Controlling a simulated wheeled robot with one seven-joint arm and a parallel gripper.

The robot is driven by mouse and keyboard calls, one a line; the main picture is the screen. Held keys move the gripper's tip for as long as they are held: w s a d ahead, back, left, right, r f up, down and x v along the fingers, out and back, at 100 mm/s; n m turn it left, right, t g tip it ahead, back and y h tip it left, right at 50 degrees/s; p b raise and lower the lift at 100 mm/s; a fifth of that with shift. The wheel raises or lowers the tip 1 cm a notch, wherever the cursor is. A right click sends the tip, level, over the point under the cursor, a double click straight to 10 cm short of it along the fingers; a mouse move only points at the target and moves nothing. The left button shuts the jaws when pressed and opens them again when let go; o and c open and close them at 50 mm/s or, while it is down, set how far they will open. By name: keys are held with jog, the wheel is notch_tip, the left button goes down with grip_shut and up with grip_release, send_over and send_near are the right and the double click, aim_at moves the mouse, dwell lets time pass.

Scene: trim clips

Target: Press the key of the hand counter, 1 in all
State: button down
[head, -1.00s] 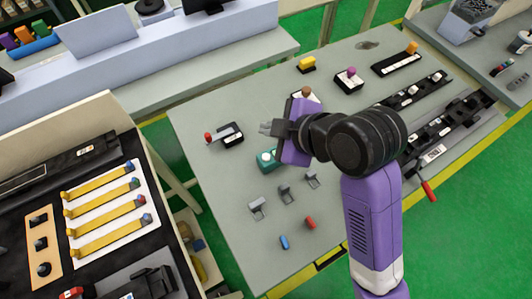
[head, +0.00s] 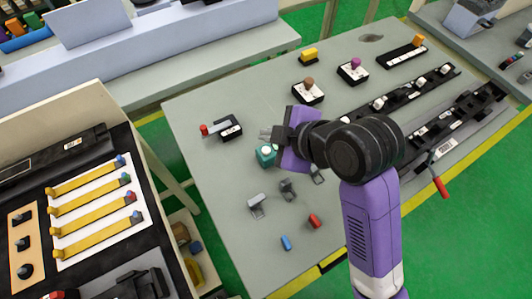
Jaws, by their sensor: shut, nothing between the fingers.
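A small teal block with a pale round spot (head: 266,155), which looks like the hand counter, sits on the grey table (head: 210,185). Its right part is hidden behind my purple wrist, and I cannot make out its key. My gripper (head: 266,133) points left, just above the teal block in the picture. Its fingers are shut and empty. I cannot tell whether any part of it touches the block.
A black box with a red-tipped lever (head: 229,126) lies left of my gripper. A brown-knobbed box (head: 308,90) stands behind it. Grey clips (head: 257,206), a blue piece (head: 286,242) and a red piece (head: 314,221) lie in front. The table's left front is clear.

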aim_at(269, 152)
jog(key=shift+f+b, duration=0.65)
jog(key=shift+f, duration=0.8)
dwell(0.9)
jog(key=shift+f, duration=0.4)
jog(key=shift+f+b, duration=0.45)
jog(key=shift+b, duration=0.1)
dwell(0.5)
jog(key=shift+r, duration=0.1)
jog(key=shift+r+p, duration=0.8)
notch_tip(269, 152, up, 5)
jog(key=p, duration=0.4)
dwell(0.3)
